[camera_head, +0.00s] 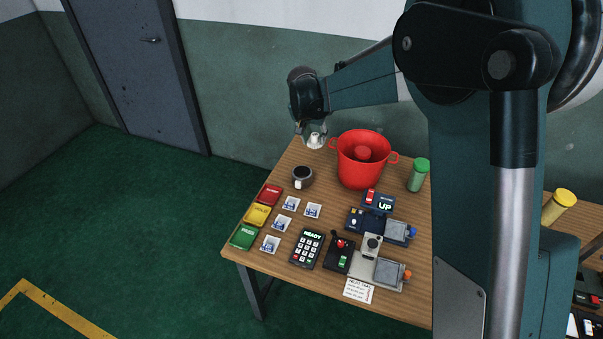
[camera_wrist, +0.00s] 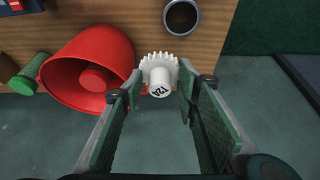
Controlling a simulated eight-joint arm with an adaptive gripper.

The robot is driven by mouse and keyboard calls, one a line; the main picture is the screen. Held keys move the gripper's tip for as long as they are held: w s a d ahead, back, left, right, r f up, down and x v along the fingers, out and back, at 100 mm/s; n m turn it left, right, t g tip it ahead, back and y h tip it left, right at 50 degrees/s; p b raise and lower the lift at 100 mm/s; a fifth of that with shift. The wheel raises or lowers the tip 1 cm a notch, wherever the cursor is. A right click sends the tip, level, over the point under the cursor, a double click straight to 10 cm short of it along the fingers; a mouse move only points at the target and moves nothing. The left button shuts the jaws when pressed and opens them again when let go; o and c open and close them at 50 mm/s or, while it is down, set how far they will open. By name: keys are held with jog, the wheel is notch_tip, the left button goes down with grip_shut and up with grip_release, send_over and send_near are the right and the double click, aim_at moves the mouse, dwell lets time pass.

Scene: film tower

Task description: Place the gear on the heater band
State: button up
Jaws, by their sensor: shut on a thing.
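The gear (camera_wrist: 158,72) is white and toothed, with a round hub bearing dark marks that point toward the wrist camera. My gripper (camera_wrist: 161,78) is shut on it, one finger on each side. In the head view the gear (camera_head: 316,141) hangs below my gripper (camera_head: 311,132), above the table's far left edge. A red round vessel (camera_head: 349,172) with two side handles and a red post inside stands right of the gear. In the wrist view this red vessel (camera_wrist: 62,90) is left of the gear and apart from it. I cannot tell whether it is the heater band.
A dark mug (camera_head: 302,178) stands left of the red vessel, and a green-capped jar (camera_head: 418,176) stands right of it. Coloured blocks, small packets, a keypad (camera_head: 307,249) and switch boxes fill the front of the wooden table (camera_head: 291,277).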

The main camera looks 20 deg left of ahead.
jog(key=s+a, duration=0.2)
jog(key=a, duration=0.3)
send_over(302, 171)
jog(key=s, duration=0.2)
jog(key=shift+n, duration=0.3)
jog(key=shift+w+d+f, duration=0.1)
jog(key=shift+w+f, duration=0.05)
jog(key=shift+f, duration=2.4)
jog(key=shift+f, duration=0.1)
jog(key=shift+f, duration=3.05)
jog(key=shift+f+b, duration=0.5)
jog(key=shift+f, duration=1.35)
jog(key=shift+f, duration=0.15)
